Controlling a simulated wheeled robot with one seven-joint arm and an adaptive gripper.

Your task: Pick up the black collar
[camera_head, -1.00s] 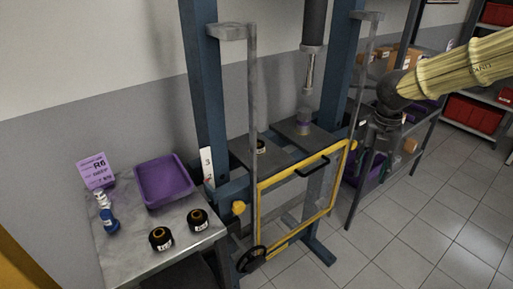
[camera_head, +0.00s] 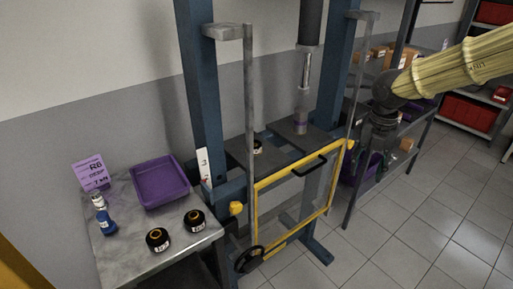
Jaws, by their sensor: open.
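Two black collars with white labels and yellowish inner rims stand on the metal side table: a left black collar (camera_head: 158,240) and a right black collar (camera_head: 194,221). A third, smaller-looking dark ring (camera_head: 257,147) with a light label sits on the press bed, partly behind the grey post. My gripper (camera_head: 366,172) hangs at the end of the cream-sleeved arm, to the right of the press and far from the side table. It points down and is open, with nothing visible in it. Its fingertips are small and dark, hard to make out.
The blue press frame (camera_head: 203,100) and its yellow-edged guard (camera_head: 257,215) stand between my gripper and the side table (camera_head: 130,262). A purple tray (camera_head: 160,181), a blue bottle (camera_head: 106,222) and a purple card (camera_head: 91,173) share that table. The tiled floor at right is clear.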

